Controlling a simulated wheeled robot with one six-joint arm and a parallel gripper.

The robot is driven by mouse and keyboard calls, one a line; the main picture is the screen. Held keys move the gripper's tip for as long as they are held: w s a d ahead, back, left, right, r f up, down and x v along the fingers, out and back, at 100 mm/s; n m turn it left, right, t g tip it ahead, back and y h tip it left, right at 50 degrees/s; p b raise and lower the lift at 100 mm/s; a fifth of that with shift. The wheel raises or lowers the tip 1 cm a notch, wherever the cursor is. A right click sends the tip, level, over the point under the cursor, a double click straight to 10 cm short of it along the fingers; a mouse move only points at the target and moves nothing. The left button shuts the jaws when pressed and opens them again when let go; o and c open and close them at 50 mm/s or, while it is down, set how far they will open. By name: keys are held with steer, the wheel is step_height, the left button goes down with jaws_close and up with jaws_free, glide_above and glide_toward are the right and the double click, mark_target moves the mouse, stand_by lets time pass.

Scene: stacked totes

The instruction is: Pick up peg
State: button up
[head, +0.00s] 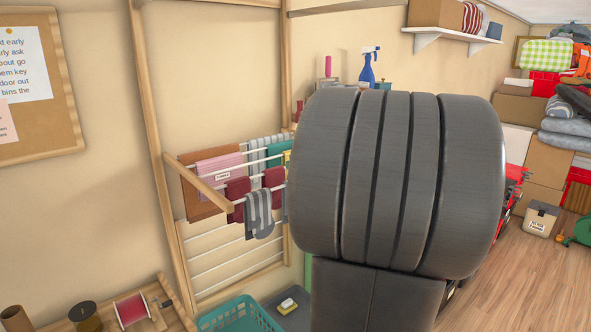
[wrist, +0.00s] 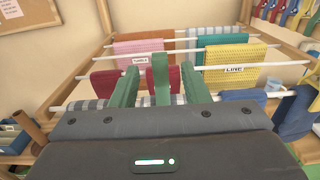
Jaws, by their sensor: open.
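I cannot make out a peg for certain in either view. My gripper (wrist: 162,82) shows in the wrist view with green fingers spread apart; it is open. A narrow green upright piece (wrist: 160,78) stands between the fingers in the picture; I cannot tell whether it is part of my gripper. Ahead is a drying rack (wrist: 140,62) with white bars and wooden rails. It also shows in the head view (head: 210,190), where my arm hides its right end and my gripper.
Cloths hang on the bars, among them a pink one (wrist: 146,46), a yellow one (wrist: 234,62) and a red one (wrist: 104,84). Blue cloth (wrist: 296,115) hangs at right. A teal basket (head: 238,316) stands below the rack. A wooden surface with a red spool (head: 131,310) is at lower left.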

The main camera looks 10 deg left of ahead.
steer(key=shift+p+x, duration=0.45)
steer(key=shift+x, duration=1.45)
steer(key=shift+r, duration=0.15)
jaws_close()
steer(key=shift+d, duration=0.1)
step_height(320, 180, up, 10)
